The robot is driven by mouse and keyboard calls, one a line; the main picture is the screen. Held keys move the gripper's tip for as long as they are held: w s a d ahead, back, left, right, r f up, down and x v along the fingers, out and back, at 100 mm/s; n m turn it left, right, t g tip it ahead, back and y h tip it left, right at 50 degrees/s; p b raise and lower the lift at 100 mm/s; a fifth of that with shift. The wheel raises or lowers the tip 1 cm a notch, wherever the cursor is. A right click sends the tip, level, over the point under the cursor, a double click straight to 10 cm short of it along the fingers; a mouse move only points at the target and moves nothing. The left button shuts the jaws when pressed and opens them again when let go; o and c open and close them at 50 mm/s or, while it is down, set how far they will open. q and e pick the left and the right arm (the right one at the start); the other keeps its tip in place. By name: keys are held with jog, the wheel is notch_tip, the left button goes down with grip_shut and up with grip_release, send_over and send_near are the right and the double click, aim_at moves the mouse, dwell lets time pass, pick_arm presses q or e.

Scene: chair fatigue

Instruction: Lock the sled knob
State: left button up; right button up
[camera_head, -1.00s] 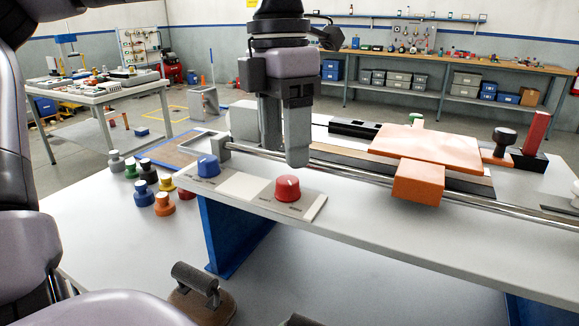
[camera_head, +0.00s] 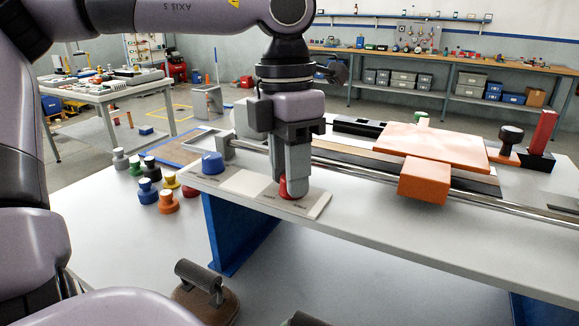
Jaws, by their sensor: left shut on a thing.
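A red knob (camera_head: 284,189) sits on a pale labelled panel (camera_head: 243,182) at the left end of the bench. My left gripper (camera_head: 291,190) points straight down and is shut on the red knob, hiding most of it and its pointer. A blue knob (camera_head: 213,164) stands on the same panel to the left. The orange sled (camera_head: 432,146) rests over the rails, with an orange block (camera_head: 424,181) at its front. A black round knob (camera_head: 511,136) stands on an orange base at the sled's right. My right gripper is not in view.
A red upright block (camera_head: 543,132) stands beyond the black knob. Several coloured knobs (camera_head: 165,202) stand left of the bench. A metal rail (camera_head: 350,168) runs along the bench. The bench top (camera_head: 370,215) in front of the rail is clear.

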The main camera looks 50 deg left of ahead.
pick_arm(q)
jog(key=m+p, duration=0.1)
jog(key=m, duration=0.2)
jog(key=shift+r+m, duration=0.15)
jog(key=shift+m, duration=0.15)
jog(key=m+p, duration=0.1)
jog(key=m, duration=0.4)
jog(key=shift+w+m, duration=0.15)
jog(key=shift+m, duration=0.15)
jog(key=m+p, duration=0.1)
jog(key=m, duration=0.3)
jog(key=shift+g+y, duration=0.3)
jog(key=shift+w+m+p, duration=0.1)
jog(key=shift+m+p, duration=0.25)
jog(key=shift+m, duration=2.05)
jog(key=o, duration=1)
jog(key=shift+o, duration=0.2)
